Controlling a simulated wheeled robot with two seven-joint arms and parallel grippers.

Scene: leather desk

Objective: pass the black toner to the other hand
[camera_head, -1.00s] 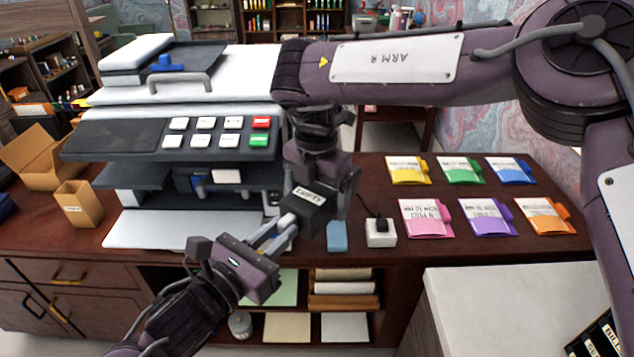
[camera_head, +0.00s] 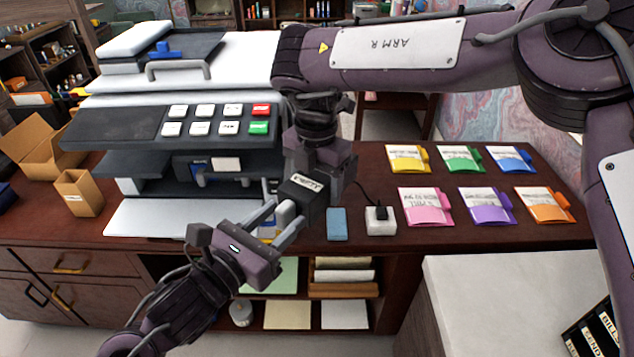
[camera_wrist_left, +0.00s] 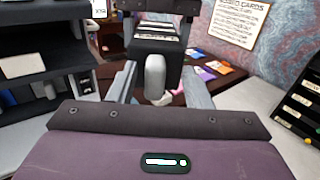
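The black toner (camera_head: 306,195) is a dark block with a white label on top and a light grey grip on its near end. My right gripper (camera_head: 316,172) is shut on it from behind and holds it above the desk's front, right of the printer. My left gripper (camera_head: 287,214) comes from the lower left with its fingers open. In the left wrist view the toner (camera_wrist_left: 155,48) is straight ahead, and its grey grip stands between the left fingers (camera_wrist_left: 160,88), with a gap on both sides. The right fingertips are partly hidden.
A large printer (camera_head: 219,110) stands on the left. A blue block (camera_head: 337,224) and a white box with a black plug (camera_head: 380,227) lie just right of the toner. Several coloured packets (camera_head: 425,206) lie farther right. A white counter (camera_head: 500,290) is at front right.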

